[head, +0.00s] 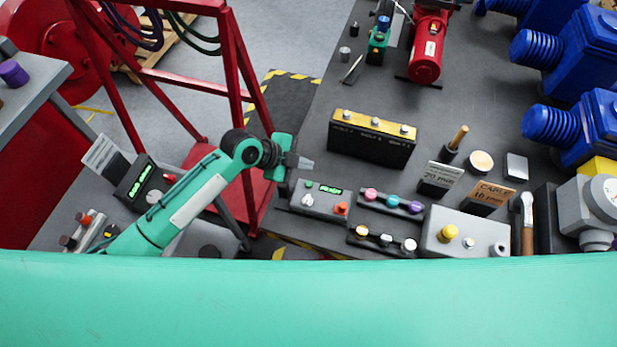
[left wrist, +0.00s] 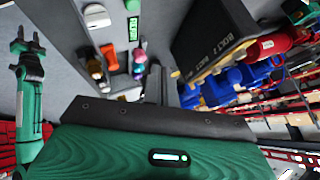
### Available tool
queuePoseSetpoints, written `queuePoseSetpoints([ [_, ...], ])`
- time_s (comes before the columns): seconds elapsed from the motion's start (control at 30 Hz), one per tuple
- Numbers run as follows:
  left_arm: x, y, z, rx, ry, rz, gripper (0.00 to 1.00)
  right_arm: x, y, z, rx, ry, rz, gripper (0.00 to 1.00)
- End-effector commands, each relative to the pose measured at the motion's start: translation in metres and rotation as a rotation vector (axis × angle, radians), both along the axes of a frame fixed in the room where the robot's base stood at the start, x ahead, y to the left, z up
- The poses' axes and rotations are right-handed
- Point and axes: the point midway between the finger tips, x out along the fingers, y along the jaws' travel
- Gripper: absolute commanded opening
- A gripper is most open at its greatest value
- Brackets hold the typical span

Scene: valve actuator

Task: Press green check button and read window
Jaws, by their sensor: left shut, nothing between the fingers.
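A grey control box (head: 322,206) stands at the table's near left edge. On its top are a small green button (head: 308,184), a lit green window (head: 331,190), a pale knob (head: 307,200) and an orange knob (head: 341,208). The window's characters are too small to read. The window also shows in the left wrist view (left wrist: 133,29). My left gripper (head: 307,163) is shut and empty, just above and beyond the green button, apart from it in the picture. My right gripper (left wrist: 28,43) shows only in the left wrist view, with its two fingers apart.
A black and yellow block (head: 371,145) stands behind the box. Racks with coloured knobs (head: 391,201) and a grey block with a yellow knob (head: 463,240) lie to the right. A red frame (head: 236,70) rises on the left. Another panel with a green display (head: 139,181) stands further left.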

Motion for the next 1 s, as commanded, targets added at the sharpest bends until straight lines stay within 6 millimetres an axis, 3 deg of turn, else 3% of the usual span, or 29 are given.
queuePoseSetpoints([
  [0.57,0.005,-0.003,0.007,0.002,-0.036,-0.056,0.0,0.0,-0.003,0.001,-0.003,-0.001,0.001,0.39],
  [0.77,0.004,-0.003,-0.005,0.002,-0.034,-0.055,0.0,0.001,-0.003,-0.006,-0.003,-0.001,0.002,0.39],
  [1.0,0.004,-0.003,-0.035,0.003,-0.033,-0.054,0.0,0.001,-0.003,-0.026,-0.003,-0.001,0.001,0.39],
])
